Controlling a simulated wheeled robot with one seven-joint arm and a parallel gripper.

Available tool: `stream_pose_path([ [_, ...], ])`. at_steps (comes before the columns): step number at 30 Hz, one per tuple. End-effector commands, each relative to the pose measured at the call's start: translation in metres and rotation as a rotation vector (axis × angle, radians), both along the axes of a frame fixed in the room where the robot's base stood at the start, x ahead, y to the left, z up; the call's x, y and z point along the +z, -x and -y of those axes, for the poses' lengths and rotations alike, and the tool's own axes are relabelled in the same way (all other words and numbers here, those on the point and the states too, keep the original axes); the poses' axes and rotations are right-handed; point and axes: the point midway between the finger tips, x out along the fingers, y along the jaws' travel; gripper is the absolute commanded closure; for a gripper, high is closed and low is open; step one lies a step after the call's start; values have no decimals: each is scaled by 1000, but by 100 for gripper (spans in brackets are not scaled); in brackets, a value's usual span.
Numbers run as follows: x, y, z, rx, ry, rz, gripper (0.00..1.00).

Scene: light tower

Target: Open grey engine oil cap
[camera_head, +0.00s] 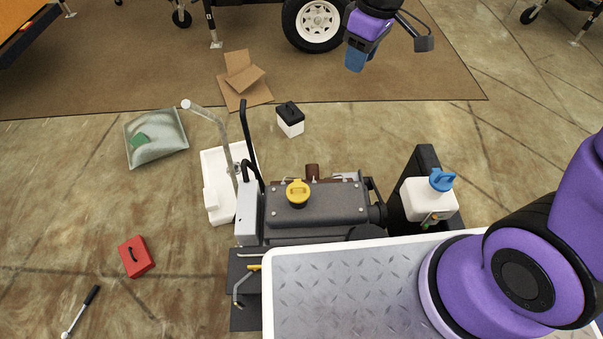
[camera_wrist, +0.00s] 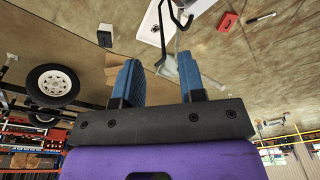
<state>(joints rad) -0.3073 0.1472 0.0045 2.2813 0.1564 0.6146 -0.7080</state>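The grey engine (camera_head: 325,205) stands in the middle of the head view, and a yellow cap (camera_head: 298,191) sits on its top. I see no clearly grey cap. A white tank (camera_head: 425,203) with a blue cap (camera_head: 441,180) stands to the right of the engine. My gripper (camera_head: 355,58) is at the top of the head view, well away from the engine and the yellow cap. In the wrist view, the two blue fingers of my gripper (camera_wrist: 158,78) are apart with nothing between them. The yellow cap does not show in the wrist view.
A diamond-plate panel with a white rim (camera_head: 340,290) lies in front of the engine. A bent pipe (camera_head: 247,140) rises at the engine's left, beside a white tray (camera_head: 218,215). A red box (camera_head: 134,257), a black-and-white container (camera_head: 290,119) and cardboard (camera_head: 243,82) lie on the floor.

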Motion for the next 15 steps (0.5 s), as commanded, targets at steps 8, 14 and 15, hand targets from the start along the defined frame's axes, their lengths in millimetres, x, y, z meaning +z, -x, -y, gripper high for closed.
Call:
stream_pose_path([
  [8, -70, -16, -38, 177, 20, -64, 63],
  [14, -123, -19, -63, 302, 33, -107, 63],
  [15, -135, -18, -68, 327, 36, -115, 63],
])
